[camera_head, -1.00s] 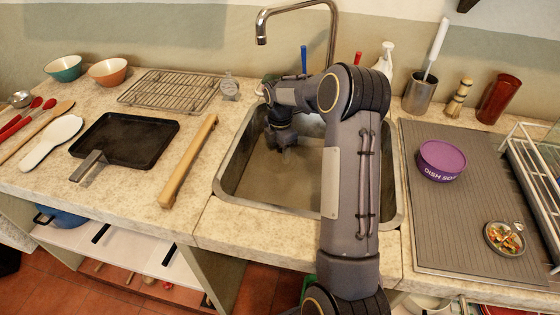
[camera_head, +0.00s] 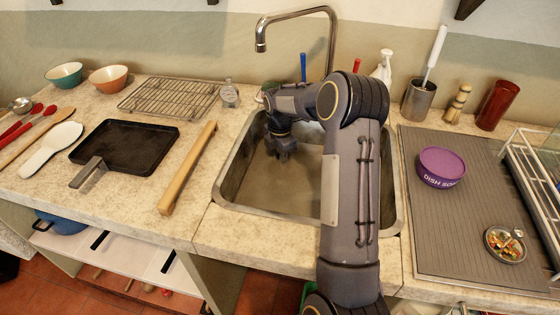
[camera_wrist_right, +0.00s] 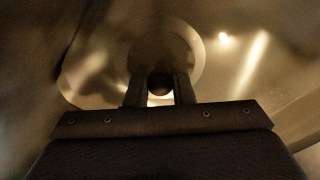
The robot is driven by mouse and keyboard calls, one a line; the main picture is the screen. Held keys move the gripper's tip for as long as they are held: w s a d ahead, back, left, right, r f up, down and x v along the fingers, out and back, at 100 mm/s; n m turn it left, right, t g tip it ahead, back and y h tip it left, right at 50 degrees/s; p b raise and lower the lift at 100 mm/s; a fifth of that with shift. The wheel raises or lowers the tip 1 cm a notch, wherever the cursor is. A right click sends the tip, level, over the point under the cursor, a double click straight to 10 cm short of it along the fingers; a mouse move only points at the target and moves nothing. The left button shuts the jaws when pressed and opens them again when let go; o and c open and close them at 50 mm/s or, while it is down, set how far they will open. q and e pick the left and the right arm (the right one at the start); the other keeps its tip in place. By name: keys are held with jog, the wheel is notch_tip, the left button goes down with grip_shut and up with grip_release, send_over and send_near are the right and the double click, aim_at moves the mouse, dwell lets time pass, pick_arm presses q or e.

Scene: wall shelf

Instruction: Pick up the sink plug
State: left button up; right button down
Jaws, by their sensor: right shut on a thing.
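My right gripper (camera_head: 286,154) reaches down into the metal sink (camera_head: 240,190), near its back left part. In the right wrist view its two fingers (camera_wrist_right: 159,90) are shut on a small dark round knob, the sink plug (camera_wrist_right: 160,84). Behind the knob is a pale round metal ring, the drain area (camera_wrist_right: 185,45), in the sink floor. The head view does not show the plug, since the gripper and arm hide it. I cannot tell whether the plug is seated or raised. My left gripper is not in view.
The sink's walls surround the gripper. The faucet (camera_head: 330,40) rises behind it. A purple bowl (camera_head: 442,167) and a small round dish of scraps (camera_head: 505,243) sit on the grey drainboard (camera_head: 450,225) at right. A wooden rolling pin (camera_head: 188,168) lies left of the sink.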

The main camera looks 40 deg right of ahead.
notch_tip(320, 180, up, 3)
jog(key=shift+r, duration=0.1)
jog(key=s+a+r, duration=0.1)
jog(key=s+r, duration=0.8)
jog(key=s, duration=0.5)
jog(key=shift+a+r, duration=0.25)
jog(key=shift+r, duration=0.1)
